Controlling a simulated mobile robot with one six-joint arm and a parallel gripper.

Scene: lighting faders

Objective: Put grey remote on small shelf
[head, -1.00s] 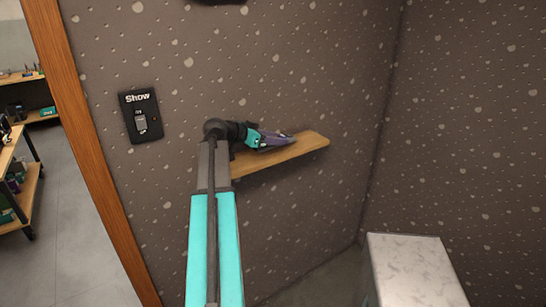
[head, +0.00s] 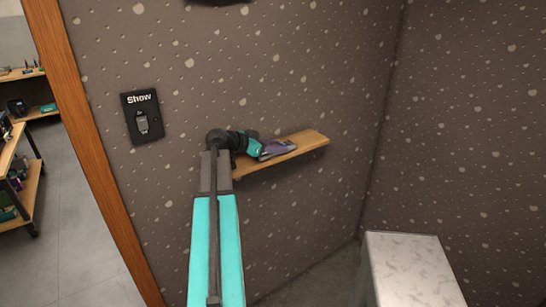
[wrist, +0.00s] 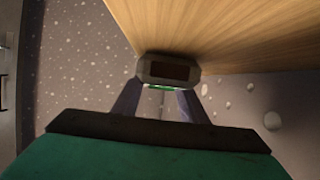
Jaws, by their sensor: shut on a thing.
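The small shelf (head: 308,141) is a light wooden board on the speckled wall, ahead of my arm. My gripper (head: 283,148), with purple fingers, is low over the shelf's top. In the wrist view my gripper (wrist: 160,100) is shut on the grey remote (wrist: 168,70), whose dark end faces the camera with a bit of green below. The shelf's wood (wrist: 225,35) fills the upper part of that view, right by the remote. I cannot tell whether the remote touches the wood. In the head view the remote is hard to make out from the fingers.
A black switch plate marked "Show" (head: 143,117) is on the wall left of my arm. A pale stone-topped block (head: 408,268) stands at lower right. A wooden post (head: 85,150) borders an opening at left, with shelving (head: 25,190) beyond.

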